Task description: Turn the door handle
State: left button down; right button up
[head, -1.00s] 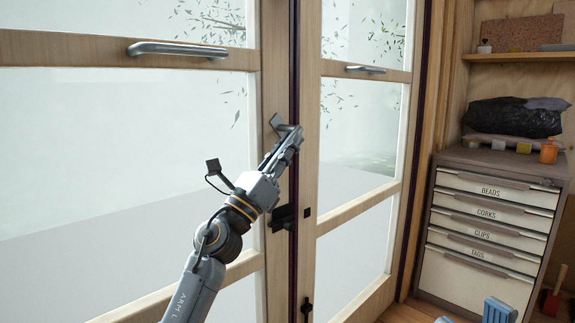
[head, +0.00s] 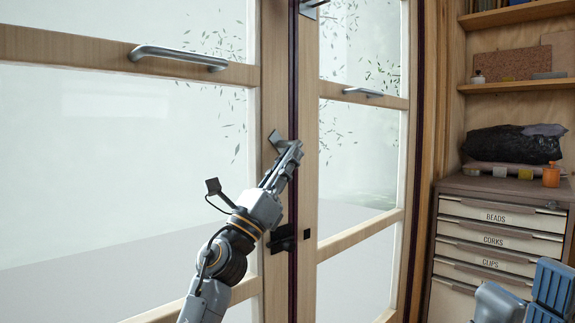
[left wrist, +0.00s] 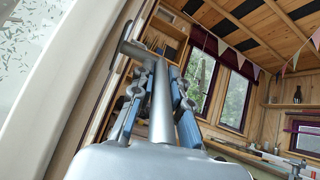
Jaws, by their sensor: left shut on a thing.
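The door handle (head: 274,139) is a grey metal lever on the wooden stile of the left glazed door. My left gripper (head: 287,158) is shut around the lever, with its fingers hiding much of it. In the left wrist view, the round bar of the handle (left wrist: 161,110) lies between the blue-padded fingers of the left gripper (left wrist: 158,92), with its neck at the door edge. My right gripper (head: 520,291) is at the lower right, partly cut off, with its fingers apart and nothing seen between them.
A black latch (head: 283,238) sits below the handle. Pull bars (head: 178,55) cross both glazed doors, which look closed. A drawer cabinet (head: 492,240) stands at the right, with a black bag (head: 514,145) and small pots on top.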

pick_arm(q)
jog(key=c, duration=1.3)
grip_release()
jog(key=v, duration=1.2)
